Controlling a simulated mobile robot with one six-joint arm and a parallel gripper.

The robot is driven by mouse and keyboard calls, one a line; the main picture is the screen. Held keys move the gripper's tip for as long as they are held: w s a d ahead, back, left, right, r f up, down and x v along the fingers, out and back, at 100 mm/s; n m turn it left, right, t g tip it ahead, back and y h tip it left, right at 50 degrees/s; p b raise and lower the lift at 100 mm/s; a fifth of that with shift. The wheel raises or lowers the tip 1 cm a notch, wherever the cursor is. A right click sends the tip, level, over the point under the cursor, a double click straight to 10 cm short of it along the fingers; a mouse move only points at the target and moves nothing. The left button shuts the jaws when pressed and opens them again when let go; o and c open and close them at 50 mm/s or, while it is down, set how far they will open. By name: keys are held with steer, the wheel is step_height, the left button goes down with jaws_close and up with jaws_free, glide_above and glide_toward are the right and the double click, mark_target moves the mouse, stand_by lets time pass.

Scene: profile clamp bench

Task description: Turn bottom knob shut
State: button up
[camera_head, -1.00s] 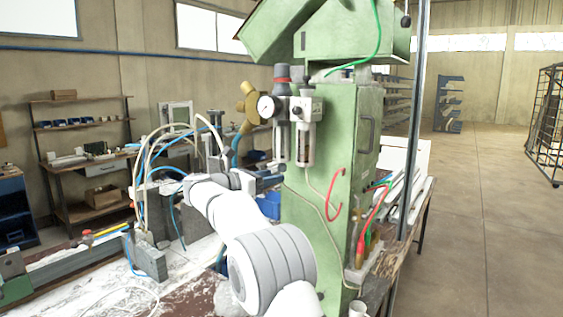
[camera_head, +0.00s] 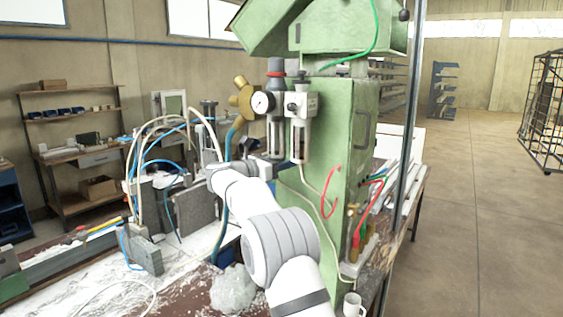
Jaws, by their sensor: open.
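A brass valve body with rounded knobs (camera_head: 241,98) stands left of the pressure gauge, at the left side of the green machine column. A hose runs down from its underside. Its lowest knob is small, and I cannot tell how far it is turned. My white arm reaches up from the bottom edge, bends below the valve and runs right toward the regulator bowls. My gripper's jaws cannot be made out there; the far end of the arm is lost among dark parts and the bowls. I see no contact with a knob.
The round gauge (camera_head: 262,103) and filter regulator (camera_head: 300,125) are mounted on the green column (camera_head: 350,140). Hoses (camera_head: 150,140) loop at left. A white mug (camera_head: 353,306) stands at the front.

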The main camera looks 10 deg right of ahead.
steer(key=c, duration=1)
steer(key=shift+t+b, duration=0.3)
steer(key=shift+b, duration=0.1)
steer(key=n+t+y+b, duration=0.5)
steer(key=t+y+b, duration=0.1)
steer(key=shift+w+a+n, duration=0.25)
steer(key=shift+a+n, duration=0.05)
steer(key=shift+n, duration=0.1)
